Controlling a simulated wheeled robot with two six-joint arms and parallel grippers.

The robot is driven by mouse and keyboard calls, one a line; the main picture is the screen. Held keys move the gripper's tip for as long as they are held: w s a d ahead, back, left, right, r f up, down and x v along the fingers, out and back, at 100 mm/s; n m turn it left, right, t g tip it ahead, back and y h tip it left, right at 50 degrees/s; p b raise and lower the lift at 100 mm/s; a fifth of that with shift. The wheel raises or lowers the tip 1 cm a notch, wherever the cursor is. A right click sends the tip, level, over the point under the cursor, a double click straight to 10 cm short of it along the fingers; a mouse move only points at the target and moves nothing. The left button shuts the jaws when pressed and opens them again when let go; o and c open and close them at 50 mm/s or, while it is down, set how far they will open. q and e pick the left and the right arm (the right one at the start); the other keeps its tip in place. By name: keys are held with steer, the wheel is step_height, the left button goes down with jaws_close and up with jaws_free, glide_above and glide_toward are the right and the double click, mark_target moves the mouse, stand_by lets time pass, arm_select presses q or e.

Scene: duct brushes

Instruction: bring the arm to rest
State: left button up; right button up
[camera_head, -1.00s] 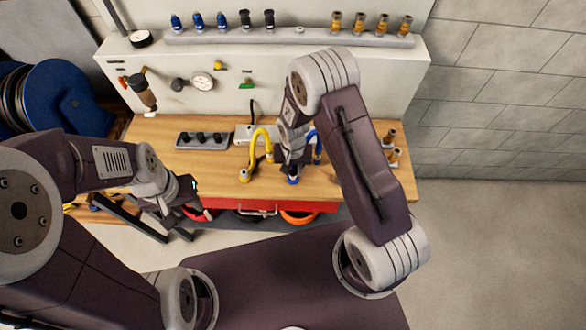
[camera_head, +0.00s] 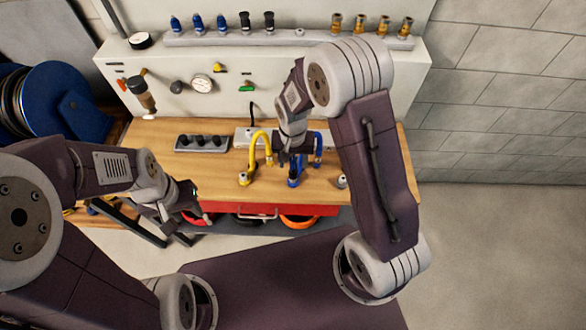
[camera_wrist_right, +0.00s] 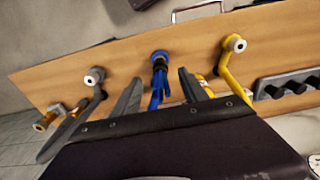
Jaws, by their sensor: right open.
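My right gripper (camera_head: 292,160) is over the workbench, beside the blue hose (camera_head: 318,150) and its blue end fitting (camera_head: 294,178). In the right wrist view the jaws (camera_wrist_right: 157,92) are apart, and the blue fitting (camera_wrist_right: 159,60) shows beyond the gap between them. I cannot tell how far below the jaws it is. The yellow hose (camera_head: 254,150) stands bent on the bench left of the right gripper, its grey end (camera_wrist_right: 236,44) also in the wrist view. My left gripper (camera_head: 180,218) hangs in front of the bench's left part; its jaws are too unclear to read.
The wooden bench (camera_head: 225,185) has a black-knobbed block (camera_head: 202,142) at the left and a grey end fitting (camera_head: 342,181) at the right. A back panel carries a rail (camera_head: 290,40) of several fittings. A blue reel (camera_head: 60,100) stands at far left. Floor at right is clear.

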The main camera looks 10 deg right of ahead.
steer(key=shift+r, duration=0.65)
steer(key=d+r+m+t+b, duration=0.1)
steer(key=d+r+b, duration=0.2)
steer(key=d, duration=0.1)
steer(key=s+d+n, duration=0.2)
steer(key=s+n, duration=0.2)
steer(key=s, duration=0.8)
steer(key=shift+s+f+b, duration=0.25)
steer(key=shift+s+b, duration=0.15)
